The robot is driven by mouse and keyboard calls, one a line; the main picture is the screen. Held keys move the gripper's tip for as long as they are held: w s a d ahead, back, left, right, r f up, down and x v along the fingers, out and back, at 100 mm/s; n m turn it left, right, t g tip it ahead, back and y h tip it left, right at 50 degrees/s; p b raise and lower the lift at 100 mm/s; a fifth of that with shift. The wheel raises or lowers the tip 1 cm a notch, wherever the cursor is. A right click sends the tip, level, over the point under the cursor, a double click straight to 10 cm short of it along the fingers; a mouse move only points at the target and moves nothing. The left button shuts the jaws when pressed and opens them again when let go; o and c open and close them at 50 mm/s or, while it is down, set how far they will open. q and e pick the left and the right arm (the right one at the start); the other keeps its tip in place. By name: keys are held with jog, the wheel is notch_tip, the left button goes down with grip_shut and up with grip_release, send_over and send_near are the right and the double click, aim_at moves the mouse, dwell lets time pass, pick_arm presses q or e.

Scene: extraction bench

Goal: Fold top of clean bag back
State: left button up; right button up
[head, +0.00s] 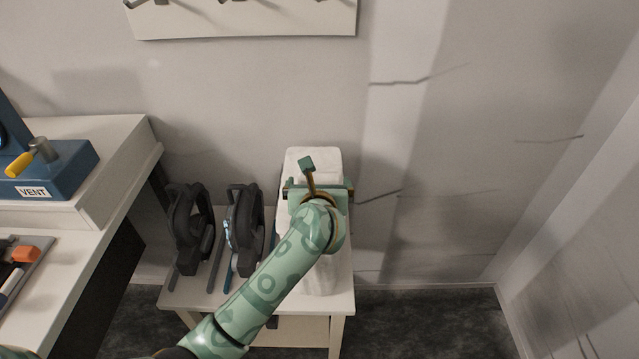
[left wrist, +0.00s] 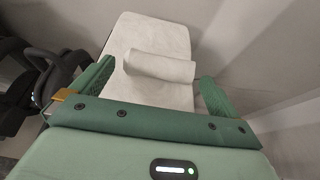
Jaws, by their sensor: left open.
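The white bag (head: 313,157) stands at the right end of the small side table, partly hidden under my left arm. In the left wrist view the bag (left wrist: 150,33) has a smooth pale face, with a raised, rolled-looking flap (left wrist: 160,66) across it. My left gripper (head: 318,187) is directly over the bag. In the left wrist view its green fingers (left wrist: 157,72) are spread wide, one on each side of the flap. The flap lies between them with gaps at both ends; contact is not visible. My right gripper is out of view.
Two dark round devices with handles (head: 189,235) (head: 243,235) stand upright in slots left of the bag. The side table (head: 185,293) is against the wall. A bench with a blue VENT unit (head: 60,170) is at left. The floor at right is clear.

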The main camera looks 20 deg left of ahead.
pick_arm(q)
jog(key=shift+x, duration=1.35)
jog(key=c, duration=1.3)
jog(key=shift+r, duration=0.1)
